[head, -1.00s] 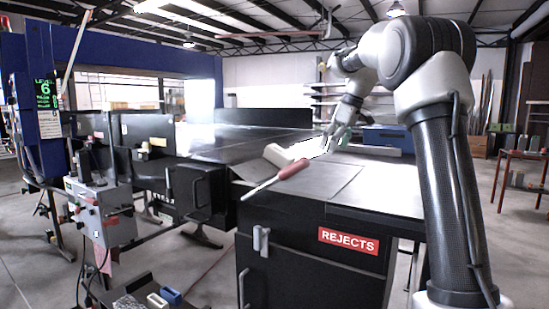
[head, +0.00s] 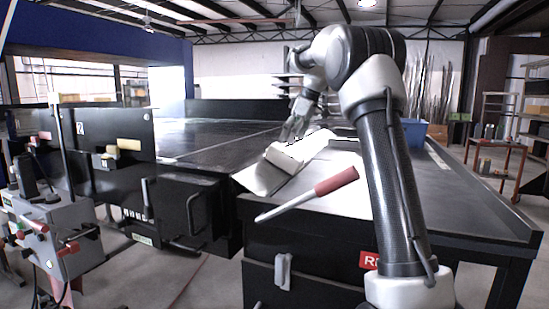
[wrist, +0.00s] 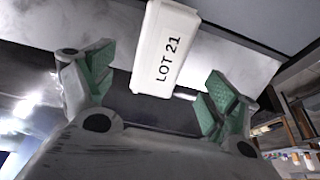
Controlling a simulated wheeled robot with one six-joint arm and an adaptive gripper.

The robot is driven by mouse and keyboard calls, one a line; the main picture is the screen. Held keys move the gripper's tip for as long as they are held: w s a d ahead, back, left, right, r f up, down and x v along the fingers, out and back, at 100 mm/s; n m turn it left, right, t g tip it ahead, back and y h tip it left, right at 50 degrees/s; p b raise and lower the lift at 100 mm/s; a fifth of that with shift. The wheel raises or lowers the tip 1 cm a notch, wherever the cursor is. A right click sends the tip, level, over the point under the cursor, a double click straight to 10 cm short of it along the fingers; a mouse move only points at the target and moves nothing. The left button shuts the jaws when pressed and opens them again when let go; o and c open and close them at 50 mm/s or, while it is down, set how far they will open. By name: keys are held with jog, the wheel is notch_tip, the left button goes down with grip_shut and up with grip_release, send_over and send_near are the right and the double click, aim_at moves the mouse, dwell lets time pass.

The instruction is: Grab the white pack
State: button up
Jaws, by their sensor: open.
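The white pack (head: 284,155) lies on a tilted metal plate (head: 259,181) at the near edge of the conveyor. In the wrist view the pack (wrist: 165,48), marked LOT 21, shows ahead of my jaws, between the lines of the two fingers. My gripper (head: 297,128) is just behind and above the pack in the head view. In the wrist view my gripper (wrist: 158,88) is spread open with green finger pads, and nothing is held between them. I cannot tell whether a finger touches the pack.
A lever with a red handle (head: 336,181) juts out in front of the plate. The dark conveyor belt (head: 200,137) stretches behind. A blue bin (head: 414,132) stands to the right. A control box (head: 55,235) is at lower left. The dark tabletop (head: 465,205) at right is bare.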

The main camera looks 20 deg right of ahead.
aim_at(287, 150)
jog(key=x, duration=0.7)
jog(key=shift+w+a+f, duration=0.1)
jog(key=shift+f, duration=0.2)
jog(key=shift+c, duration=0.3)
jog(key=shift+r, duration=0.1)
jog(key=c, duration=1.5)
